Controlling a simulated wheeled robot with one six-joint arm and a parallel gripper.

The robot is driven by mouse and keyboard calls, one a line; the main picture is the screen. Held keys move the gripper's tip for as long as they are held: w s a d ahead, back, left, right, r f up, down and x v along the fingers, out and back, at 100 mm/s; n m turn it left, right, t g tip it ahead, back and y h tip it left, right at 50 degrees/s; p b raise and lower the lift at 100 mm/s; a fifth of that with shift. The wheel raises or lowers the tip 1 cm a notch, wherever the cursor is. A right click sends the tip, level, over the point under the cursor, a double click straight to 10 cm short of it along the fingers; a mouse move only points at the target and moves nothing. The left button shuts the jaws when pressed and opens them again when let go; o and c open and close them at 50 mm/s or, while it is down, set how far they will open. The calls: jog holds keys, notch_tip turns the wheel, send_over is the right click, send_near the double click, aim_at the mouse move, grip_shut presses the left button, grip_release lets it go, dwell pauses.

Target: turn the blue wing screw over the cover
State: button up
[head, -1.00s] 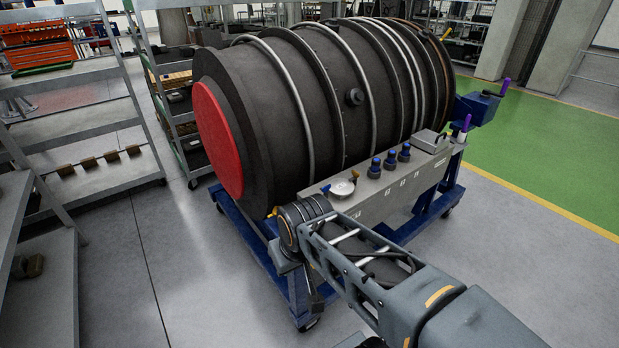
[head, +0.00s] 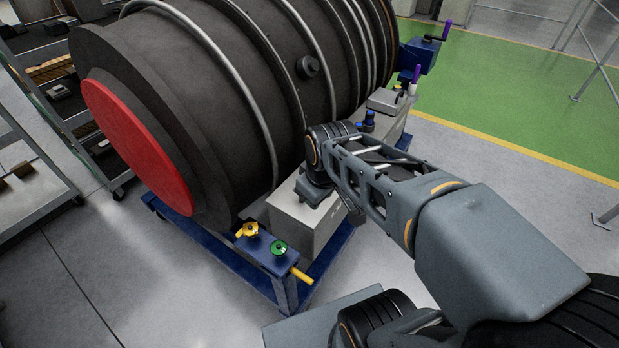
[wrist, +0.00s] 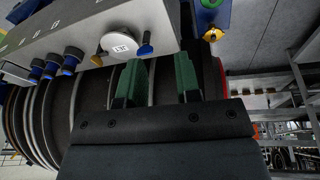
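In the wrist view a pale round cover (wrist: 119,41) with a small label is on the grey box (wrist: 75,25). The blue wing screw (wrist: 146,47) is at the cover's right edge, and a yellow one (wrist: 97,60) is at its lower left. My gripper (wrist: 158,78) has two green fingers held apart with nothing between them. The blue wing screw shows just above the gap between the fingers, apart from them. In the head view my arm hides the cover, the blue screw and the gripper.
The dark engine drum with its red end (head: 137,147) lies behind the grey box. Blue-capped connectors (wrist: 72,56) stand along the box. Yellow (head: 247,230) and green (head: 279,248) knobs sit on the blue stand's corner. Grey floor is free at the lower left.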

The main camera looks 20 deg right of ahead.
jog(key=w+n+g+p, duration=0.35)
jog(key=w+n, duration=1.05)
jog(key=n, duration=0.6)
jog(key=shift+t, duration=0.25)
jog(key=f, duration=0.4)
jog(key=f+p, duration=0.1)
jog(key=f, duration=0.7)
jog(key=shift+d+f, duration=0.3)
grip_shut()
